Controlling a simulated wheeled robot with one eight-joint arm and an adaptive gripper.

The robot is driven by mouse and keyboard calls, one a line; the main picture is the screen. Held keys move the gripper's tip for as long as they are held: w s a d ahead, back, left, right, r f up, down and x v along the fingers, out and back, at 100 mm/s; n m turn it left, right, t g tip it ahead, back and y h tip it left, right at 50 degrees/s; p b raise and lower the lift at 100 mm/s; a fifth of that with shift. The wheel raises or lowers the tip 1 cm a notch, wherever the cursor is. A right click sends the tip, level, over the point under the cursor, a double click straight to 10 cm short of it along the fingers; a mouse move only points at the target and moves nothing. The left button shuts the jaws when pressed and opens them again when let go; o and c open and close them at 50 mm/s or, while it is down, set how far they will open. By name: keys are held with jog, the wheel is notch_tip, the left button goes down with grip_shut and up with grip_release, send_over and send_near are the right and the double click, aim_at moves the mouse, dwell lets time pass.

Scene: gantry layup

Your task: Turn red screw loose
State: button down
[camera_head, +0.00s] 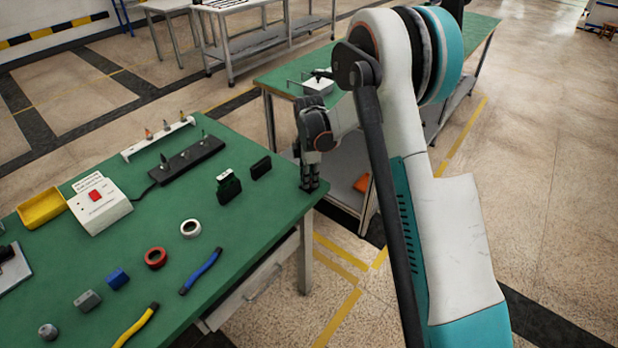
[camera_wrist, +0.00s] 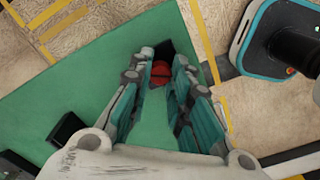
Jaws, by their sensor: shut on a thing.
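The red screw (camera_wrist: 161,72) shows in the wrist view as a round red head with a dark slot across it, near the corner of the green table. My gripper (camera_wrist: 163,80) is shut on it, with a finger on each side. In the head view my gripper (camera_head: 309,186) points straight down at the right corner of the table (camera_head: 230,270). The screw is hidden behind the fingers there. A dark patch lies just beyond the screw in the wrist view. How deep the screw sits cannot be told.
A white ring (camera_head: 190,228), a red ring (camera_head: 155,257) and a blue-handled tool (camera_head: 201,271) lie nearer the front. A white button box (camera_head: 99,203) stands at left.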

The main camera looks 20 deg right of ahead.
jog(key=shift+n, duration=1.8)
jog(key=c, duration=1.4)
grip_release()
jog(key=shift+c, duration=0.2)
notch_tip(320, 180, up, 12)
